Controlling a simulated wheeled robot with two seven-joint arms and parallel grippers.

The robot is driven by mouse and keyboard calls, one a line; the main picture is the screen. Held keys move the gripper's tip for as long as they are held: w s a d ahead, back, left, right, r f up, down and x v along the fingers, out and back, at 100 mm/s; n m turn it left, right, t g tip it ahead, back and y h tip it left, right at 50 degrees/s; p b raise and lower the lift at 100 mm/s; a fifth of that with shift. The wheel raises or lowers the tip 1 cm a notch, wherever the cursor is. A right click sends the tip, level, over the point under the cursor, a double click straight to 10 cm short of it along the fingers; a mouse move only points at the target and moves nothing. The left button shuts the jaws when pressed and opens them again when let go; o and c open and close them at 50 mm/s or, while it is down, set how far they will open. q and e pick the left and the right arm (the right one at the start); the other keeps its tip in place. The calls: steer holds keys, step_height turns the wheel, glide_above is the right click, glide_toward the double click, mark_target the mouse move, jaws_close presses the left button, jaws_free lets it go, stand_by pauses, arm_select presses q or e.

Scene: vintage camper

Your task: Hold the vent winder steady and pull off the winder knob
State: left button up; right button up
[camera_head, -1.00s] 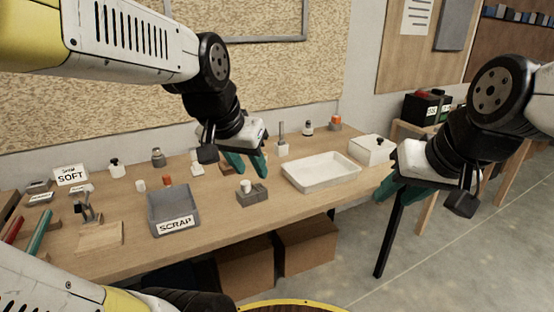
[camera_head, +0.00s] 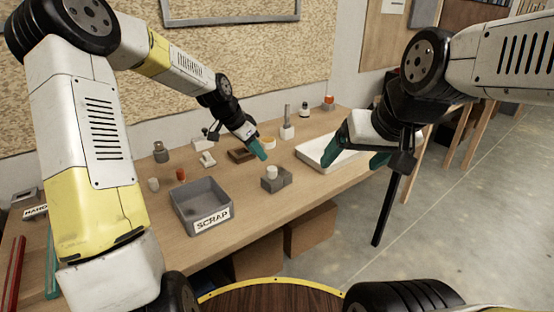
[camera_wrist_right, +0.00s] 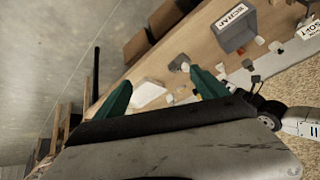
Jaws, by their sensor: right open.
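The vent winder appears to be the small grey block (camera_head: 276,184) on the bench, right of the scrap bin. A white knob (camera_head: 271,172) sits upright on its top. My left gripper (camera_head: 262,155) hangs just behind and above the block, apart from it, its teal fingers pointing down. The fingers overlap in this view, so their gap is hidden. My right gripper (camera_head: 352,158) is open and empty, in front of the white tray and right of the block. In the right wrist view the open fingers (camera_wrist_right: 163,90) show, with the grey block (camera_wrist_right: 177,63) beyond them.
The grey scrap bin (camera_head: 203,207) stands left of the block. The white tray (camera_head: 318,150) lies to the right, partly behind my right gripper. Several small parts, including a grey post (camera_head: 287,124), stand along the back. The bench front (camera_head: 245,225) is clear.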

steer(key=shift+o, duration=1.2)
steer(key=w+d+f+n+t+h, duration=0.1)
steer(key=w+d+f, duration=0.1)
steer(key=w, duration=1.1)
steer(key=shift+d+f+t, duration=0.25)
steer(key=shift+f+t, duration=0.15)
steer(key=shift+f, duration=0.2)
steer(key=w+a+f+n+t+y, duration=0.1)
steer(key=w+f+n, duration=0.2)
steer(key=w+f, duration=0.5)
steer(key=n+y, duration=0.4)
steer(key=y, duration=0.3)
glide_toward(272, 176)
steer(key=shift+t, duration=0.4)
steer(key=w+f, duration=0.1)
steer(key=w+d, duration=0.1)
steer(key=w+f, duration=0.1)
steer(key=shift+w+d+f, duration=0.35)
steer(key=shift+w+d, duration=0.05)
steer(key=shift+a+f, duration=0.4)
steer(key=x, duration=1.1)
steer(key=shift+w+a+f, duration=0.1)
steer(key=shift+w+a, duration=0.05)
steer(key=shift+a, duration=0.1)
